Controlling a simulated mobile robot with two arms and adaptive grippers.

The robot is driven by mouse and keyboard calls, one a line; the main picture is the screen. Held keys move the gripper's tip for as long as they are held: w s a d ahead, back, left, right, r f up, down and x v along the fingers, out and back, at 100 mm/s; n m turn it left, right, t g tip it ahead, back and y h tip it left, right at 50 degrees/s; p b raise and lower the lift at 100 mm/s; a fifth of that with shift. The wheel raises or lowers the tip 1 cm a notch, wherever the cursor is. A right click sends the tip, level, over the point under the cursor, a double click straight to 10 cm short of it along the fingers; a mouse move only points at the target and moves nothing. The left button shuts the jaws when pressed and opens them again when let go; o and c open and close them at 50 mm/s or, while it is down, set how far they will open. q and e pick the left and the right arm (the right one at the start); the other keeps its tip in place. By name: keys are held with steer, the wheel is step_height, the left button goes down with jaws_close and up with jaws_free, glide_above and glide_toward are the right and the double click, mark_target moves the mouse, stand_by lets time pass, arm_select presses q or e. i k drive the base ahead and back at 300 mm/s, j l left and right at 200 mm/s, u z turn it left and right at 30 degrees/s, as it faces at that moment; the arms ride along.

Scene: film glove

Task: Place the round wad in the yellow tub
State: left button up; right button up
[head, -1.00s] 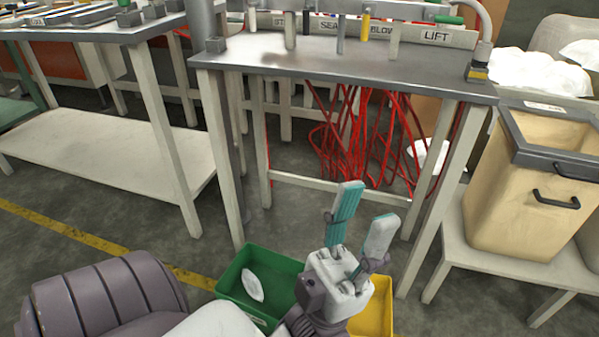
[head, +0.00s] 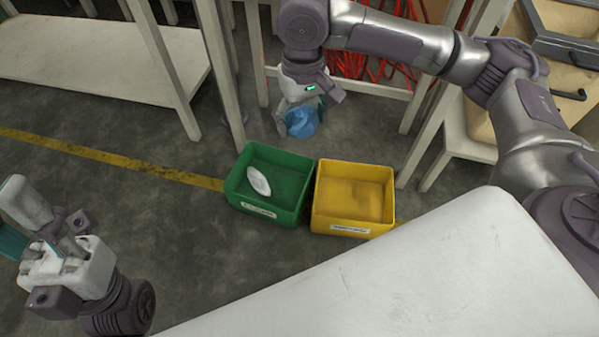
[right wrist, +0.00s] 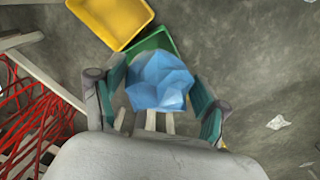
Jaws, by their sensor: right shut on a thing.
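The round wad (head: 303,123) is blue and crumpled. My right gripper (head: 298,112) is shut on it and holds it in the air, above and behind the tubs in the head view. In the right wrist view the wad (right wrist: 160,82) sits between the two fingers. The yellow tub (head: 353,170) stands on the floor, open and apparently empty; it also shows at the top of the right wrist view (right wrist: 110,22). My left gripper (head: 22,222) is at the lower left, with its fingers apart and nothing between them.
A green tub (head: 268,207) stands directly left of the yellow one and holds a white oval piece (head: 258,181). A white surface (head: 430,275) fills the lower right. Bench legs and red hoses (head: 365,67) are behind. The floor left of the tubs is clear.

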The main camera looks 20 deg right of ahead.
mark_target(349, 205)
steer(key=k+l+u, duration=0.1)
steer(key=l+u, duration=0.15)
steer(key=l, duration=0.2)
steer(key=k+l+u, duration=0.25)
steer(key=l, duration=0.15)
steer(key=k+l+u, duration=0.1)
steer(key=l+u, duration=0.2)
steer(key=k+l+u, duration=0.25)
steer(key=l, duration=1.1)
